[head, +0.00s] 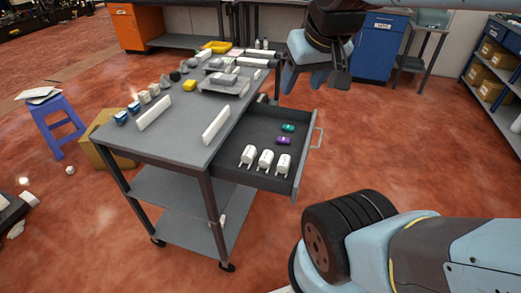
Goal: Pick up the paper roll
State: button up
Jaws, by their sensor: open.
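Three white roll-like pieces stand side by side in the front of the open drawer: a left one (247,155), a middle one (265,159) and a right one (283,163). I cannot tell for sure whether any of these is the paper roll. The dark drawer (262,130) is pulled out from the right side of the grey cart (180,140). My gripper (315,80) is open, with nothing seen between its fingers. It hangs above and beyond the drawer, well apart from the white pieces.
A green piece (288,128) and a purple piece (284,141) lie in the drawer. White panels, including one upright panel (216,124), and several small parts stand on the cart top. A purple stool (56,127) is left. Red floor right of the drawer is clear.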

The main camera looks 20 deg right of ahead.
jog(key=shift+o, duration=0.7)
jog(key=shift+w+f, duration=0.1)
jog(key=shift+w, duration=0.3)
jog(key=o, duration=0.4)
jog(key=shift+n+g, duration=0.8)
jog(key=shift+g, duration=0.1)
jog(key=w, duration=0.1)
jog(key=w+f, duration=0.2)
jog(key=w, duration=0.1)
jog(key=shift+w+a, duration=0.1)
jog(key=shift+a, duration=0.2)
jog(key=shift+o, duration=0.2)
jog(key=n+g+h, duration=0.4)
jog(key=n+g, duration=0.3)
jog(key=n, duration=0.2)
send_over(265, 155)
jog(key=w+a, duration=0.3)
jog(key=a, duration=0.1)
notch_tip(265, 155, down, 23)
jog(key=x, duration=1.3)
jog(key=shift+w+f, duration=0.15)
jog(key=shift+f, duration=0.1)
